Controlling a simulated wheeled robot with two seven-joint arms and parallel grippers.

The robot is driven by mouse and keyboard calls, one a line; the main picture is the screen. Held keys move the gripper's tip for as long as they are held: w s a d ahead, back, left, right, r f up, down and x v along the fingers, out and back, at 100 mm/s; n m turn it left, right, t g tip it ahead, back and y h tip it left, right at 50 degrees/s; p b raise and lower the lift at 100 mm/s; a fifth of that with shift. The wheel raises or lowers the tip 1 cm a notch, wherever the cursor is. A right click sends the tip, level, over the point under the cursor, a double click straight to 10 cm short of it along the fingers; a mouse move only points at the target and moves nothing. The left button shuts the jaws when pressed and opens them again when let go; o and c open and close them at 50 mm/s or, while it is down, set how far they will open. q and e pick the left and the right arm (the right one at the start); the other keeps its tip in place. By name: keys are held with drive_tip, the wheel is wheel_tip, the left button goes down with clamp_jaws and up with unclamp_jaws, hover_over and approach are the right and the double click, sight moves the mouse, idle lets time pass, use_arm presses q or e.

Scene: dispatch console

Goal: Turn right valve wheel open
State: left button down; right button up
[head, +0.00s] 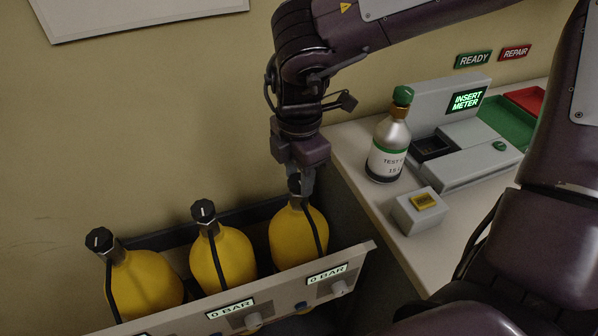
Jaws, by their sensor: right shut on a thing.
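Three yellow bottles stand in a grey rack (362,254), each with a dark valve wheel on top. The right bottle (297,238) has its valve wheel (293,186) between the fingers of my right gripper (299,184). That gripper points down from above and is shut on the wheel, which it largely hides. The middle valve wheel (203,210) and the left valve wheel (98,238) are free, each with a white mark on top. A display (327,274) below the right bottle reads 0 BAR. My left gripper is not in view.
A console desk (424,262) stands to the right of the rack. On it are a silver test bottle (388,150) with a green cap, a small box (420,211) with a yellow button, and a meter unit (467,101) reading INSERT METER. Green and red trays lie behind.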

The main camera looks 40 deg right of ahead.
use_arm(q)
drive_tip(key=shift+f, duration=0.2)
use_arm(e)
drive_tip(key=shift+n, duration=0.3)
drive_tip(key=n+b, duration=0.2)
drive_tip(key=shift+n, duration=1.2)
drive_tip(key=n+b, duration=0.1)
drive_tip(key=n, duration=0.2)
drive_tip(key=shift+w+n, duration=0.1)
drive_tip(key=shift+n, duration=0.3)
drive_tip(key=n, duration=0.2)
drive_tip(key=shift+n, duration=0.3)
drive_tip(key=n, duration=0.2)
drive_tip(key=shift+r+n, duration=0.1)
drive_tip(key=shift+n, duration=0.3)
drive_tip(key=n, duration=0.5)
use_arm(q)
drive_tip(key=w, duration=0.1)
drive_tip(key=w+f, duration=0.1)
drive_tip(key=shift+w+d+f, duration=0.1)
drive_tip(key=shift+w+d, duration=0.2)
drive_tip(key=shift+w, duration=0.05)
use_arm(e)
drive_tip(key=shift+n, duration=0.3)
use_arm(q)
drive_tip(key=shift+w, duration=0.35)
